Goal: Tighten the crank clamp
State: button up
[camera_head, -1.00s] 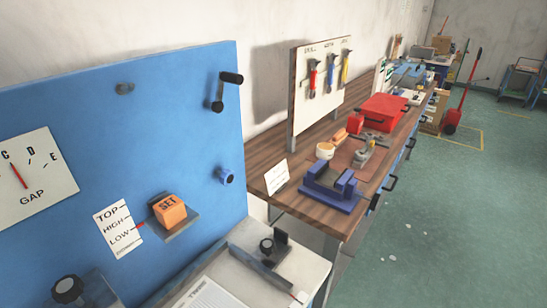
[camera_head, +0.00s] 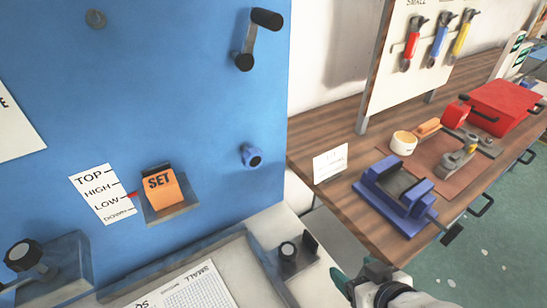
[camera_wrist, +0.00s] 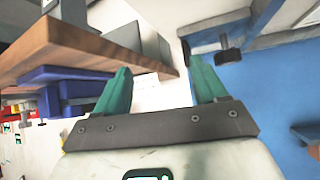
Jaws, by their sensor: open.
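A black crank handle (camera_head: 257,38) sticks out high on the blue panel (camera_head: 190,90), with its grip pointing up and to the right. I take it for the crank of the clamp, but no label shows this. My gripper (camera_head: 350,285) is low in the head view, below and right of the crank and well apart from it. In the wrist view my gripper (camera_wrist: 163,85) has its two green fingers spread with nothing between them. A small dark part (camera_wrist: 228,52) shows beyond the right finger; I cannot tell which part it is.
A blue vise (camera_head: 400,195) stands on the wooden bench (camera_head: 340,200) at right. An orange SET block (camera_head: 160,188) sits on a grey shelf on the panel. Hand tools hang at the back.

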jog(key=w+a+r+n+t+y+b, duration=0.2)
jog(key=w+a+r+t+y+b, duration=0.15)
jog(key=w+a+r, duration=0.4)
jog(key=n+t+y, duration=0.2)
jog(key=y, duration=0.2)
send_near(255, 160)
jog(key=shift+h, duration=0.25)
jog(key=p+x, duration=0.1)
jog(key=x, duration=0.9)
jog(key=shift+w+a+r, duration=0.1)
jog(key=shift+w+a, duration=0.2)
jog(key=c, duration=1)
